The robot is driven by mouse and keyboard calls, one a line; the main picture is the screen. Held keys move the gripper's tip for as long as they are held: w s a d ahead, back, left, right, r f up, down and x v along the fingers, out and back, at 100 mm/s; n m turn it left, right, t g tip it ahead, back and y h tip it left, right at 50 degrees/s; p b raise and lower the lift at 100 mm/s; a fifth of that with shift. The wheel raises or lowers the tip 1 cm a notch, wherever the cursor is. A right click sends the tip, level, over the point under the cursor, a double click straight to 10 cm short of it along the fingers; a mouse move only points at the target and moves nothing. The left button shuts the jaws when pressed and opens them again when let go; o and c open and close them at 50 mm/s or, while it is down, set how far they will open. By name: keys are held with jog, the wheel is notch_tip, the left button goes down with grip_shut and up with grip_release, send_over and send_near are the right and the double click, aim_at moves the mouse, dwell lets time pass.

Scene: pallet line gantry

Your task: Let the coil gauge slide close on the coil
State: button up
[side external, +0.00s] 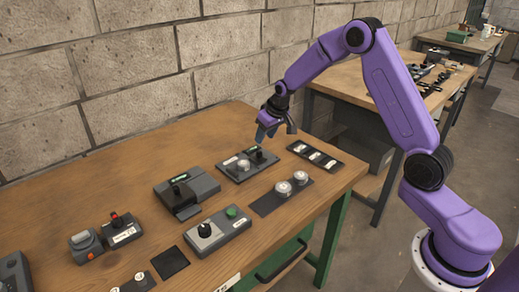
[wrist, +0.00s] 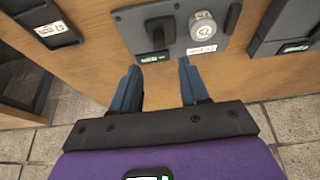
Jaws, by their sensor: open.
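A dark plate with a green display, which looks like the coil gauge (side external: 233,172), lies flat on the table below my gripper (side external: 275,132). It also shows at the top of the wrist view (wrist: 180,56). Its upright black handle (wrist: 158,33), probably the slide, stands left of a round silver piece marked C2 (wrist: 204,27), probably the coil. A gap shows between handle and silver piece. My gripper, seen in the wrist view (wrist: 160,78), is open and empty. Its blue fingers point at the plate, apart from the handle in the picture.
A dark box with a black handle (side external: 186,190) stands in front of the plate. A dark mat with two silver rounds (side external: 267,204) and a labelled strip (side external: 315,157) lie to the right. A grey box with a green button (side external: 217,232) is nearer the front edge.

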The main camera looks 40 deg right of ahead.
aim_at(259, 151)
jog(key=x, duration=0.8)
